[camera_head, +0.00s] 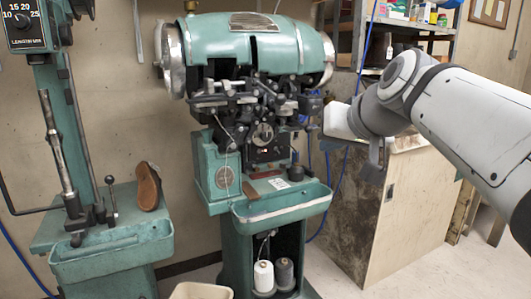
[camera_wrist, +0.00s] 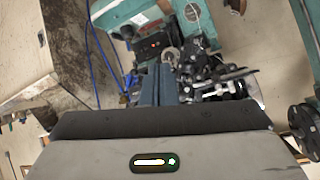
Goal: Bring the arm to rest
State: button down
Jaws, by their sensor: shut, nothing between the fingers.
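My gripper (camera_head: 373,172) hangs at the end of my grey arm, to the right of the green sole stitcher (camera_head: 243,47) in the head view. It is apart from the machine and holds nothing. In the wrist view my gripper's fingers (camera_wrist: 158,72) are together, pointing toward the stitcher (camera_wrist: 200,12), which appears tilted there. A brown shoe sole (camera_head: 148,187) leans upright on the tray of the left green machine (camera_head: 110,245).
A wooden cabinet (camera_head: 410,215) stands behind and below my gripper. A shelf (camera_head: 410,25) with boxes is at the back right. Thread spools (camera_head: 263,276) sit in the stitcher's base. A pale bin (camera_head: 200,291) is at the front. Blue cables hang beside the stitcher.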

jog(key=s+d+f+g+h+p, duration=0.3)
jog(key=s+f+g+p, duration=0.4)
jog(key=s+f+p, duration=0.7)
jog(key=s, duration=0.2)
jog(key=shift+s+f+g, duration=0.15)
jog(key=shift+s+g, duration=0.2)
jog(key=shift+g, duration=0.05)
